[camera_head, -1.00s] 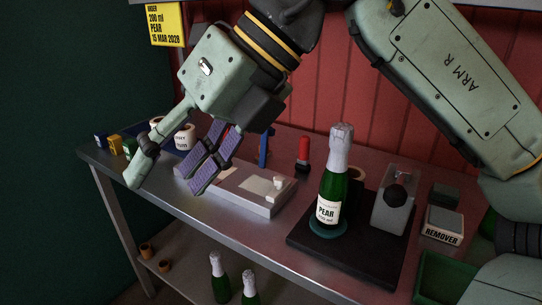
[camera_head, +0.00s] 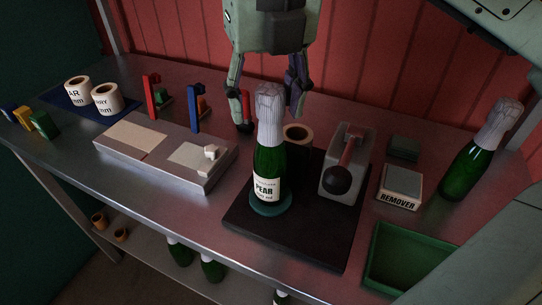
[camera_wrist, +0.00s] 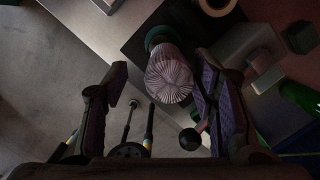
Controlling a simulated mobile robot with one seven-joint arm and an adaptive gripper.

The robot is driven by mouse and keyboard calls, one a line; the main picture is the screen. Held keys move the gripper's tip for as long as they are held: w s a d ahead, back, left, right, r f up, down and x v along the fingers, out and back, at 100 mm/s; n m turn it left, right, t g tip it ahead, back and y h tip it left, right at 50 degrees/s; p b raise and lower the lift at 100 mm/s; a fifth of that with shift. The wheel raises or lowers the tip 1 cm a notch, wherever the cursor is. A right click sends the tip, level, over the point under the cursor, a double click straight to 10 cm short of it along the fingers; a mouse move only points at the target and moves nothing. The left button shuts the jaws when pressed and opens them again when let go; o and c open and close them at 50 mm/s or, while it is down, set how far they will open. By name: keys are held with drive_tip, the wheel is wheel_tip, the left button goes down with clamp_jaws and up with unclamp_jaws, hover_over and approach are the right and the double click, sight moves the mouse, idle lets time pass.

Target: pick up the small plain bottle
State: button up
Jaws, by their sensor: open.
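A green bottle (camera_head: 268,160) with a white foil top and a PEAR label stands upright on a round teal base on the black board. A second green bottle (camera_head: 481,150) with a white foil top stands at the right end; no label shows on its visible side. My gripper (camera_head: 270,118) is open, pointing down, its fingers partly behind the PEAR bottle's top in the head view. In the wrist view the PEAR bottle's foil top (camera_wrist: 169,76) shows between the open fingers, closer to the right one. Part of a green bottle (camera_wrist: 301,97) shows at the right edge.
A grey label fixture (camera_head: 165,152) lies left. Several bottles show below the counter.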

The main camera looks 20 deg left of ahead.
sight(269, 124)
drive_tip(key=f, duration=0.2)
drive_tip(key=w+f+p, duration=0.1)
drive_tip(key=f, duration=0.1)
drive_tip(key=shift+f+p, duration=0.15)
drive_tip(key=shift+p, duration=0.15)
drive_tip(key=shift+w+f, duration=0.1)
drive_tip(key=shift+f, duration=0.35)
clamp_jaws()
idle(0.4)
